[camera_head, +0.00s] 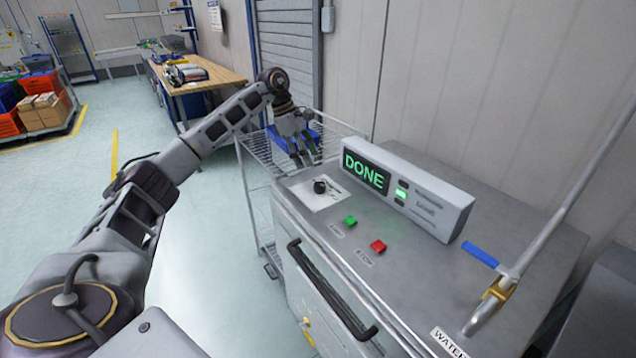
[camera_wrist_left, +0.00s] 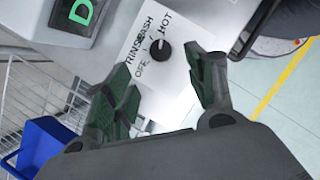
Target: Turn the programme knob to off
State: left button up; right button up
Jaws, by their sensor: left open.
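The programme knob (camera_head: 320,186) is a small black round knob on a white label plate at the left end of the steel machine top. In the left wrist view the knob (camera_wrist_left: 160,49) has the words RINSE, WASH, HOT and OFF around it. I cannot tell for sure which word its mark points to. My left gripper (camera_head: 302,161) is open and empty, behind the knob and above the machine's far left edge. In the left wrist view the knob shows beyond the gap between the green-padded fingers (camera_wrist_left: 161,84). My right gripper is not in view.
A display box (camera_head: 430,196) reading DONE stands behind the knob. A green button (camera_head: 350,221) and a red button (camera_head: 378,246) are in front. A black handle (camera_head: 330,290) is on the machine's front. A wire cart with a blue bin (camera_head: 281,141) stands behind the gripper.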

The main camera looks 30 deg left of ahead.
aim_at(319, 184)
pick_arm(q)
jog(key=x, duration=0.8)
jog(key=shift+d+f, duration=0.2)
jog(key=shift+f, duration=0.15)
jog(key=shift+w+d+f, duration=0.2)
jog(key=shift+d+f, duration=0.05)
jog(key=shift+f, duration=0.45)
